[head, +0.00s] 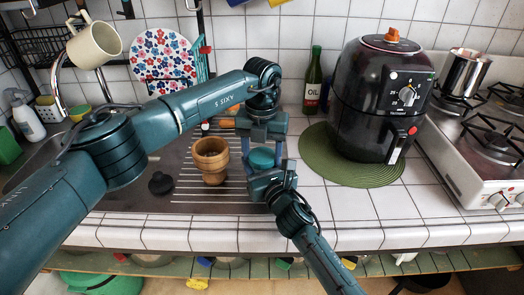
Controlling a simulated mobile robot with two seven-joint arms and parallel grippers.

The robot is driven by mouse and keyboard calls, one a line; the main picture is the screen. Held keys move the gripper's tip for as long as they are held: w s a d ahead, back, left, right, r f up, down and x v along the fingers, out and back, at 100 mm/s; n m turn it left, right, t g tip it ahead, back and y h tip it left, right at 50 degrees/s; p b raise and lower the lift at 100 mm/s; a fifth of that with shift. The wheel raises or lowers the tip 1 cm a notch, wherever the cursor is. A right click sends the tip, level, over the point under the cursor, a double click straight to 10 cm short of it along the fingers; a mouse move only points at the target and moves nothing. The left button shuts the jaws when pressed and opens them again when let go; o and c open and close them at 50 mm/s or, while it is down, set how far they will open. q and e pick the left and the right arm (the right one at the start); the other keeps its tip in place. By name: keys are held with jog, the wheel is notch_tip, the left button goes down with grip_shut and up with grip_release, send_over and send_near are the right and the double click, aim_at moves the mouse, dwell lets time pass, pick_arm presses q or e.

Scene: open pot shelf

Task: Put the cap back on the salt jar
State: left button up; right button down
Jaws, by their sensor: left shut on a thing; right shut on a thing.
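My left gripper (263,146) reaches in from the left over the sink's drainboard. Its fingers stand on both sides of a round teal piece, which looks like the cap (262,158), and are shut on it. My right gripper (266,175) comes up from below, right against the near side of the teal piece. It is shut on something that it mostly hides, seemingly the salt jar. I cannot tell whether the cap and the jar touch.
An air fryer (381,98) stands on a green round mat (320,160) to the right, with an oil bottle (313,82) behind. The front tiles are clear.

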pick_arm(q)
jog(key=shift+a+m, duration=0.1)
jog(key=shift+m, duration=0.5)
jog(key=o, duration=1.1)
jog(key=shift+r, duration=2.3)
jog(key=shift+c, duration=0.3)
